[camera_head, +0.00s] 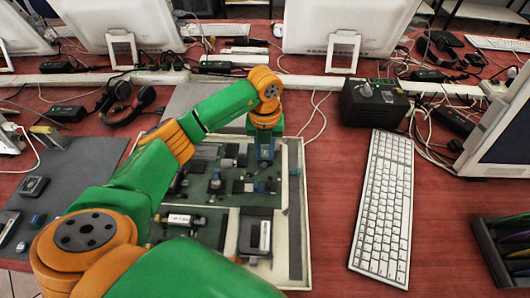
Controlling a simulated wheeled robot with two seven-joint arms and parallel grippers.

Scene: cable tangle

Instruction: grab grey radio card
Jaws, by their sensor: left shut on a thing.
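My left arm comes in from the lower left and reaches over a pale-rimmed tray (306,225) that holds dark green circuit boards. My left gripper (265,158) points down at the upper right part of the tray, among small components. It is shut on a small part, mostly hidden between its fingers; I cannot tell for certain whether this is the grey radio card. A dark module with a grey face (255,236) lies in the lower part of the tray, apart from the gripper. My right gripper is not in view.
A white keyboard (384,205) lies right of the tray, with a black box (374,102) behind it. A black headset (127,103) and loose cables lie at the back left. Monitors stand along the back. The red desk between tray and keyboard is clear.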

